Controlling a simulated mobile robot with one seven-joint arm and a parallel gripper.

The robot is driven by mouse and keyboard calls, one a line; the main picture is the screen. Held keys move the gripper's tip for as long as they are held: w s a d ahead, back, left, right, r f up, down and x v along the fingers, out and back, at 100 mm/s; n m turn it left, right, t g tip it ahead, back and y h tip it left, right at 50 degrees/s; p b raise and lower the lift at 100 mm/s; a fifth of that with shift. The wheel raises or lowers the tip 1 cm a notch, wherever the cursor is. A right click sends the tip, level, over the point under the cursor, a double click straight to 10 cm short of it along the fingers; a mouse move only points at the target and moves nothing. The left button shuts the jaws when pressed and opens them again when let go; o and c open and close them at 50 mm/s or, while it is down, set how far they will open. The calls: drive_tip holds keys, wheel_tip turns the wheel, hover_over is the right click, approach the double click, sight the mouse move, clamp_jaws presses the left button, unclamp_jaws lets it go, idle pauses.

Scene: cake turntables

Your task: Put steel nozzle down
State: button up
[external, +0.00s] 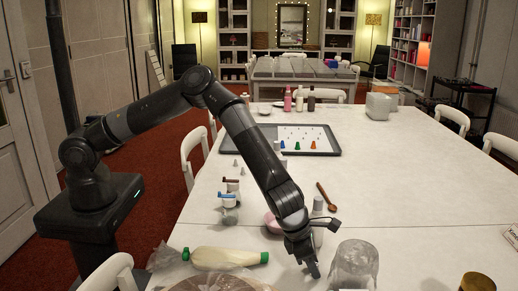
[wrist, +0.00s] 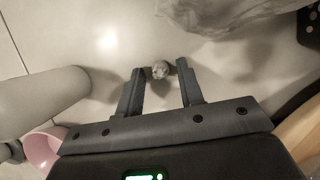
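The small steel nozzle (wrist: 160,70) shows in the wrist view as a little round metallic piece on or just above the white table. It sits between the tips of my gripper (wrist: 161,69). The two fingers stand apart, with a narrow gap showing on each side of the nozzle, so the gripper looks open around it. In the external view my gripper (external: 314,268) points down, low over the near part of the table (external: 420,205). The nozzle cannot be made out there.
A clear plastic bag or wrap (external: 357,262) lies close right of my gripper. A bottle with a green cap (external: 222,258) lies to the left. A pink bowl (external: 272,222) is partly behind my arm. A dark tray (external: 300,140) holds colored pieces farther back. The table's right side is largely clear.

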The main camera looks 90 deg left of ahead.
drive_tip(key=v, duration=1.2)
drive_tip(key=s+a+r+n+y, duration=0.3)
drive_tip(key=s+a+r+n, duration=0.6)
drive_tip(key=s+r+n, duration=0.15)
drive_tip(key=s+a+r+n, duration=0.7)
drive_tip(key=s+r+n, duration=0.2)
drive_tip(key=s, duration=0.2)
drive_tip(key=s+a+r+n+h, duration=0.1)
drive_tip(key=s+a+n, duration=0.1)
drive_tip(key=s+n, duration=0.6)
drive_tip(key=s+a+r+n+t+h, duration=0.1)
drive_tip(key=s+a+r+n+h, duration=0.1)
drive_tip(key=s+n, duration=0.6)
drive_tip(key=s, duration=0.3)
drive_tip(key=shift+o, duration=0.5)
drive_tip(key=shift+s+n, duration=0.1)
drive_tip(key=shift+n, duration=0.15)
